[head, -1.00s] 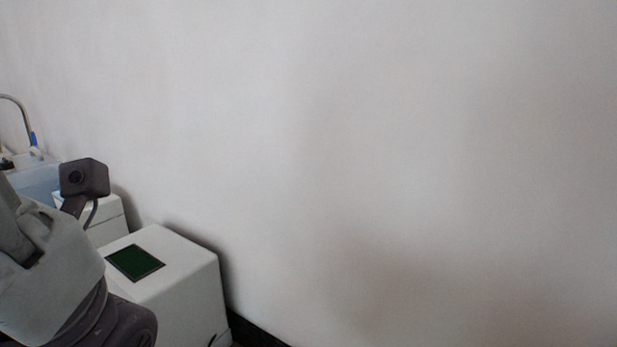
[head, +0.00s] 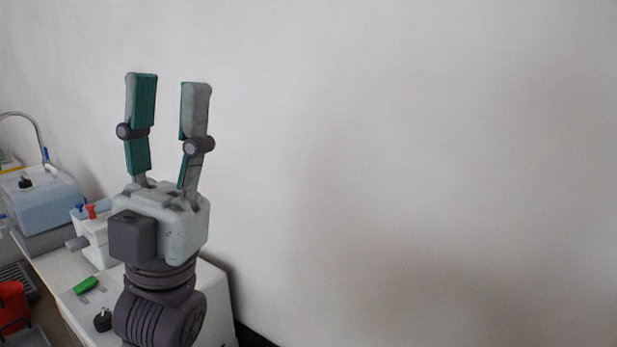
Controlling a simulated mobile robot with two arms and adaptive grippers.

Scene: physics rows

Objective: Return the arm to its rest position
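My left gripper (head: 168,80) stands upright in the left part of the head view, fingers pointing up. Its two grey fingers with green inner pads are spread apart, with only the wall behind the gap. It holds nothing. My dark wrist and arm links below it hide part of the white box-shaped machine (head: 219,302) behind. My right gripper is not in the view.
A bench at the lower left carries a light blue container (head: 48,208), a white device with red and blue knobs (head: 91,211) and a green object (head: 85,285). A red item (head: 12,303) is at the left edge. A curved tap (head: 30,120) stands behind. A plain wall (head: 420,150) fills the right.

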